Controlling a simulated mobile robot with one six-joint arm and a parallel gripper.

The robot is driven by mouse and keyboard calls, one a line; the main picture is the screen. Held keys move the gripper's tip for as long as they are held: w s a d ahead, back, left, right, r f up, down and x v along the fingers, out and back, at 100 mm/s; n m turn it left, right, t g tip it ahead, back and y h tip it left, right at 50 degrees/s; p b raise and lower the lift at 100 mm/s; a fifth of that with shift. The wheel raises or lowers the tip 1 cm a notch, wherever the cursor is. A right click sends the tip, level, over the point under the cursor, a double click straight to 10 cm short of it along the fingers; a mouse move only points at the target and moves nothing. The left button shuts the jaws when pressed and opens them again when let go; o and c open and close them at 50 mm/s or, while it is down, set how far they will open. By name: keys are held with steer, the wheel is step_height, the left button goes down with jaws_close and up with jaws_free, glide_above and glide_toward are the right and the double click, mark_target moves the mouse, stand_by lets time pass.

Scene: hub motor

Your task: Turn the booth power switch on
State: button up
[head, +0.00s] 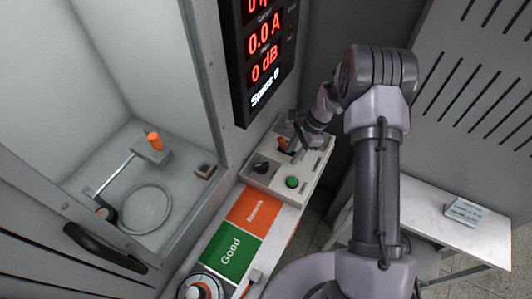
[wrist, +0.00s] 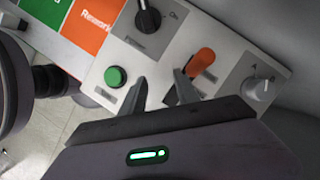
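The control panel (head: 268,181) is a pale box below the display in the head view. It carries a black rotary knob (head: 262,168), a green button (head: 292,182) and an orange lever (head: 283,144). In the wrist view the black knob (wrist: 148,19) has a label that seems to read "Power", with "On" to its right. The orange lever (wrist: 200,62) and green button (wrist: 115,76) also show there. My gripper (wrist: 160,92) is open and empty over the panel. Its right finger is close to the orange lever; I cannot tell whether they touch.
A grey knob (wrist: 258,88) sits at the panel's right end in the wrist view. The display (head: 264,45) shows 0.0 A and 0 dB in red. Green "Good" (head: 230,252) and orange "Rework" (head: 254,208) areas adjoin the panel. A glass-walled booth (head: 130,175) is left.

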mark_target(262, 164)
steer(key=a, duration=0.3)
steer(key=s+a+b, duration=0.1)
steer(key=a, duration=0.2)
steer(key=s+a+b, duration=0.1)
steer(key=a, duration=0.3)
steer(key=shift+s+a+f, duration=0.1)
steer(key=shift+s, duration=0.05)
steer(key=shift+a+f+b, duration=0.1)
steer(key=shift+f+b, duration=0.35)
steer(key=shift+f, duration=0.05)
jaws_close()
